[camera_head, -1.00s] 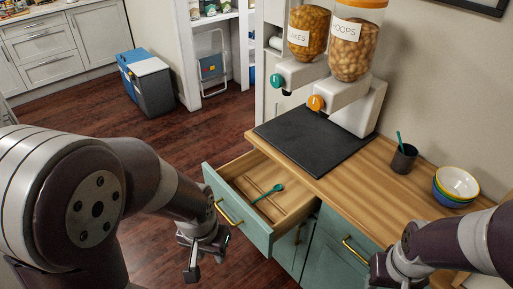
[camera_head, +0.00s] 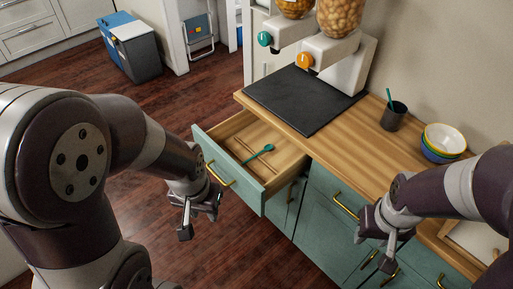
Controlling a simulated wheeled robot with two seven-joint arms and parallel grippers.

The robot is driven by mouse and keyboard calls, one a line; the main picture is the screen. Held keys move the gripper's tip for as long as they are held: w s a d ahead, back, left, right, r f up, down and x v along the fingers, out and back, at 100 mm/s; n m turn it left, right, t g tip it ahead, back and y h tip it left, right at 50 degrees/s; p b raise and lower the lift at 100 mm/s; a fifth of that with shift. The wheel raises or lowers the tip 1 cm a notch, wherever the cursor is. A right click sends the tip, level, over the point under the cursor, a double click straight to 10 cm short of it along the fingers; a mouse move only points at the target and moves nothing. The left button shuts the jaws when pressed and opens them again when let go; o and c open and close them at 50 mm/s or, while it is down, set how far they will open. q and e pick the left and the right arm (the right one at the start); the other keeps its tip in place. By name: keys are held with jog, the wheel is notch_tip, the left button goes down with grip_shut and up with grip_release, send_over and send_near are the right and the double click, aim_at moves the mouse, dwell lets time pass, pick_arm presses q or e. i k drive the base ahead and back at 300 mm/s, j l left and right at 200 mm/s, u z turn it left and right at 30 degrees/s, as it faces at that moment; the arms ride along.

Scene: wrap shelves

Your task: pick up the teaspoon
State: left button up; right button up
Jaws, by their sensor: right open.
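A teal teaspoon (camera_head: 260,153) lies in the open wooden drawer (camera_head: 284,160), with thin wooden sticks (camera_head: 246,150) beside it. Another teal utensil (camera_head: 389,98) stands upright in a dark cup (camera_head: 393,116) on the counter. My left gripper (camera_head: 184,222) is outside the drawer, in front of its teal face and apart from the spoon; its jaws are seen at an angle and I cannot tell their opening. My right gripper (camera_head: 374,253) is open and empty in front of the cabinet doors, to the right of the drawer.
A black mat (camera_head: 302,98) lies on the wooden counter (camera_head: 340,142) in front of the cereal dispensers (camera_head: 338,60). Stacked bowls (camera_head: 443,141) stand at the right. The drawer's brass handle (camera_head: 221,176) sticks out near my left arm.

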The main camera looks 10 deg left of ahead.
aim_at(390, 100)
jog(key=i+l+z, duration=0.1)
jog(key=z, duration=1.55)
jog(key=i+j+z, duration=0.1)
jog(key=i, duration=0.25)
jog(key=i+j+z, duration=0.1)
jog(key=i, duration=0.25)
jog(key=j, duration=0.1)
